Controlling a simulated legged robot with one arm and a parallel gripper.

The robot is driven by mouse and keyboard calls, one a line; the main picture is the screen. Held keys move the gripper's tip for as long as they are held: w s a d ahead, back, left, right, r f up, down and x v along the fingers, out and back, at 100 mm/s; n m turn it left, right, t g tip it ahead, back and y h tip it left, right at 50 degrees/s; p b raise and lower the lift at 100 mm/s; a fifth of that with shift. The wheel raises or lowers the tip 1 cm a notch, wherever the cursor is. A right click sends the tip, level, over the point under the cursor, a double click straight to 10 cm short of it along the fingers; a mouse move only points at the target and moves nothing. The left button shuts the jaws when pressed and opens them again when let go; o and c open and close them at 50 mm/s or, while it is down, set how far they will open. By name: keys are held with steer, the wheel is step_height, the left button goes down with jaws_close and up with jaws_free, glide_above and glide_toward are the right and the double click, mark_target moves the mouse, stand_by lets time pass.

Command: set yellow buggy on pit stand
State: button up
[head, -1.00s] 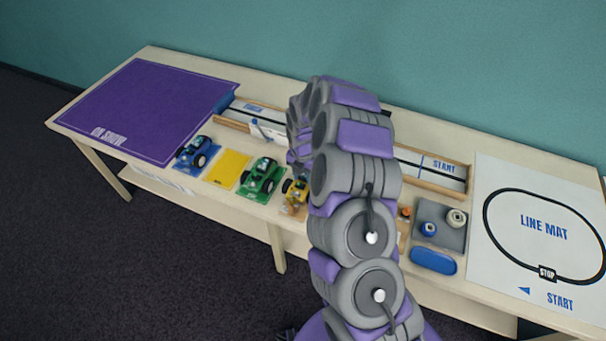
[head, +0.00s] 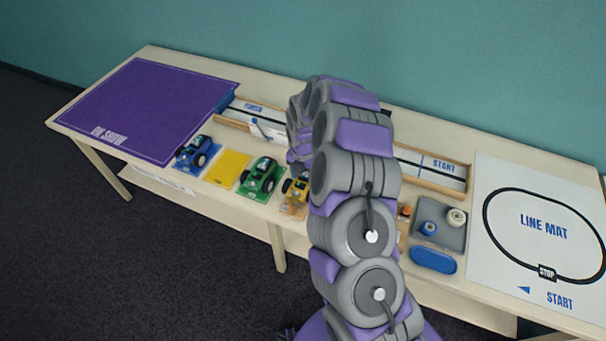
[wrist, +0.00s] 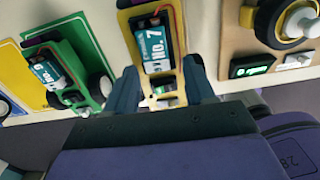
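The yellow buggy (head: 297,188), with a teal No. 7 label, shows beside my arm in the head view. In the wrist view the yellow buggy (wrist: 157,58) lies between the two dark fingers of my gripper (wrist: 162,90), which appear closed against its sides.
A green buggy (head: 262,176) sits left of the yellow one, then an empty yellow pad (head: 227,168) and a blue buggy (head: 194,153). A grey tray (head: 455,238) and blue dish (head: 433,260) stand farther right.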

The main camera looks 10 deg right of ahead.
steer(key=shift+o, duration=1.2)
step_height(320, 180, up, 17)
steer(key=p, duration=0.3)
steer(key=shift+r, duration=0.2)
steer(key=s+a+r+m, duration=0.1)
steer(key=s+r+m, duration=0.5)
steer(key=s, duration=0.4)
steer(key=s+a+r+m, duration=0.2)
steer(key=s+r+m, duration=0.45)
steer(key=s, duration=0.25)
steer(key=s+d+r+m+g, duration=0.1)
steer(key=s+d+m, duration=0.2)
steer(key=s+m, duration=1.3)
steer(key=s, duration=0.7)
steer(key=shift+g, duration=0.4)
